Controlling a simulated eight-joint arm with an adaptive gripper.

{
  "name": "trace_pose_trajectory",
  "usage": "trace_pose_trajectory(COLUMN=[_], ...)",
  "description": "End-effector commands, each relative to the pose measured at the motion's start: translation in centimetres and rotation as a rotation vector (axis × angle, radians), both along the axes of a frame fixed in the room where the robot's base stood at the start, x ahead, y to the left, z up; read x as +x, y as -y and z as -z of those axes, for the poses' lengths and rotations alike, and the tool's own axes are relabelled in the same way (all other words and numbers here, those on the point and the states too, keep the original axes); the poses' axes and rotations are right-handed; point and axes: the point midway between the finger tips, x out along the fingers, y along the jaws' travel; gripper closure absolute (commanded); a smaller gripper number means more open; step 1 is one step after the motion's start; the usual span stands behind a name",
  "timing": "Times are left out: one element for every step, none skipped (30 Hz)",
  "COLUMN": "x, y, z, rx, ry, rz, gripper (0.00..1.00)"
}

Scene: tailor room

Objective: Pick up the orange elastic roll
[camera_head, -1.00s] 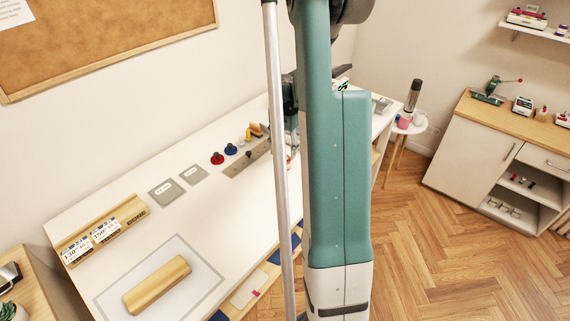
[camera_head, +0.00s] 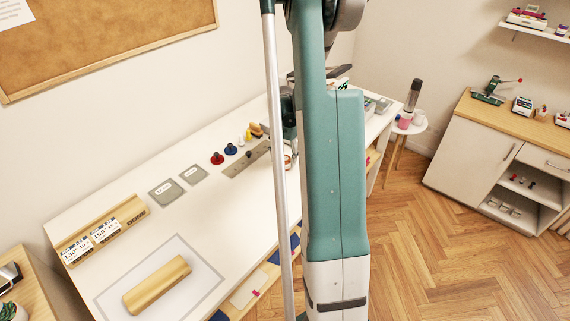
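I cannot make out the orange elastic roll for certain. A small orange-brown item (camera_head: 256,130) lies on the white table near the wall, left of my arm. A small round item with a reddish edge (camera_head: 289,161) shows partly beside my arm, below my gripper; its kind is unclear. My gripper (camera_head: 290,145) is over the far part of the table, largely hidden behind my own arm and a pole. Its fingertips cannot be made out, so whether it is open or holding anything is not visible.
On the white table (camera_head: 130,225) are red (camera_head: 217,158) and blue (camera_head: 230,149) knobbed items, a grey strip (camera_head: 246,160), two grey labelled squares, a wooden rack (camera_head: 100,232) and a wooden block (camera_head: 157,286) on a sheet. A small round side table (camera_head: 408,128) stands beyond.

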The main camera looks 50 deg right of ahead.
Motion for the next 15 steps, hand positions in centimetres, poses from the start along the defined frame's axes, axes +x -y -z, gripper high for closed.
trace_pose_trajectory(x=[0.0, 0.0, 0.0, 0.0, 0.0, 0.0, 0.0, 0.0, 0.0, 0.0, 0.0, 0.0, 0.0, 0.0, 0.0], y=[0.0, 0.0, 0.0, 0.0, 0.0, 0.0, 0.0, 0.0, 0.0, 0.0, 0.0, 0.0, 0.0, 0.0, 0.0], z=[0.6, 0.8, 1.2, 1.4, 1.6, 1.8, 1.9, 2.0, 2.1, 2.1, 2.1, 2.1, 2.1, 2.1, 2.1], rx=[0.0, 0.0, 0.0, 0.0, 0.0, 0.0, 0.0, 0.0, 0.0, 0.0, 0.0, 0.0, 0.0, 0.0, 0.0], ry=[0.0, 0.0, 0.0, 0.0, 0.0, 0.0, 0.0, 0.0, 0.0, 0.0, 0.0, 0.0, 0.0, 0.0, 0.0], rz=[0.0, 0.0, 0.0, 0.0, 0.0, 0.0, 0.0, 0.0, 0.0, 0.0, 0.0, 0.0, 0.0, 0.0, 0.0], gripper=[0.52, 0.52, 0.52, 0.52, 0.52, 0.52, 0.52, 0.52, 0.52, 0.52, 0.52, 0.52, 0.52, 0.52, 0.52])
